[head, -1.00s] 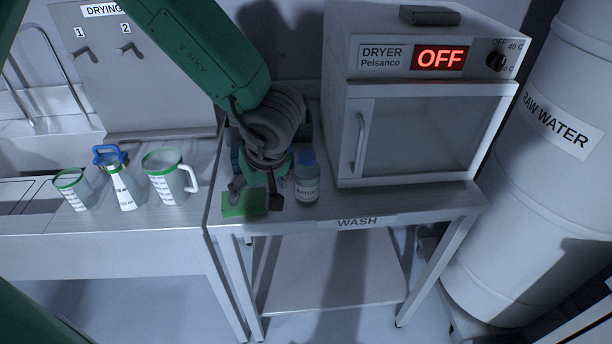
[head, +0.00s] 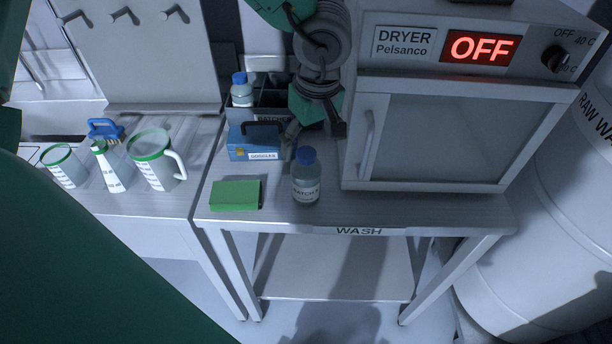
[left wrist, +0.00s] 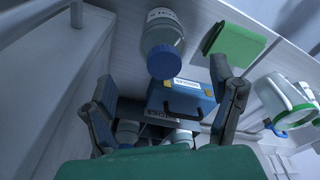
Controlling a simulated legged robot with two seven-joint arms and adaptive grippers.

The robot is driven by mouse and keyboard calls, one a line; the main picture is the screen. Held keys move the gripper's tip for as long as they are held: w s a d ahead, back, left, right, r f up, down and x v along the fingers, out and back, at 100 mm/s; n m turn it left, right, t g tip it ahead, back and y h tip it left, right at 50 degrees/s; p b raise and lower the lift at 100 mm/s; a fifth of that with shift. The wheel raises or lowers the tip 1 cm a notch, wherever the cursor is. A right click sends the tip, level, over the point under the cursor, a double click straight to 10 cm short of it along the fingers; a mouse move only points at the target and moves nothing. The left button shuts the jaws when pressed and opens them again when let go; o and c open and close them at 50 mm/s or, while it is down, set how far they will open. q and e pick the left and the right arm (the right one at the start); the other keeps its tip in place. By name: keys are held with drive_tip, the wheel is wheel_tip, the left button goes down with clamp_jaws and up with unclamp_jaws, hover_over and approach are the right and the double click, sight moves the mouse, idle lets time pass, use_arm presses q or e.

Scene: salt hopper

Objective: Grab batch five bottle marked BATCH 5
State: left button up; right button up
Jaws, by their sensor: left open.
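A clear bottle with a blue cap and a white label (head: 306,180) stands upright on the wash table. Its label reads BATCH, but the digit is too blurred to be sure of. My left gripper (head: 316,128) is open and empty, behind and above this bottle, near the dryer's left side. In the left wrist view the bottle (left wrist: 163,36) is at the top, beyond the open fingers (left wrist: 163,80). Another blue-capped bottle (head: 242,92) stands in a dark divided rack (head: 270,98) at the back; its label is unreadable. My right gripper is not in view.
A blue goggles box (head: 240,150) stands before the rack. A green block (head: 236,195) lies left of the front bottle. The dryer (head: 440,140), showing OFF, stands close on the right.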

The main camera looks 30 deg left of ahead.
sight(314, 153)
use_arm(q)
drive_tip(key=f, duration=0.3)
drive_tip(key=shift+w+d, duration=0.15)
drive_tip(key=shift+w, duration=0.25)
drive_tip(key=f, duration=0.1)
drive_tip(key=a+f, duration=0.2)
drive_tip(key=f, duration=0.1)
drive_tip(key=shift+s+b, duration=0.35)
drive_tip(key=shift+w+a+f, duration=0.1)
drive_tip(key=shift+w+f, duration=0.05)
drive_tip(key=shift+f, duration=0.35)
drive_tip(key=shift+d+r, duration=0.1)
drive_tip(key=shift+d, duration=0.25)
drive_tip(key=c, duration=1.5)
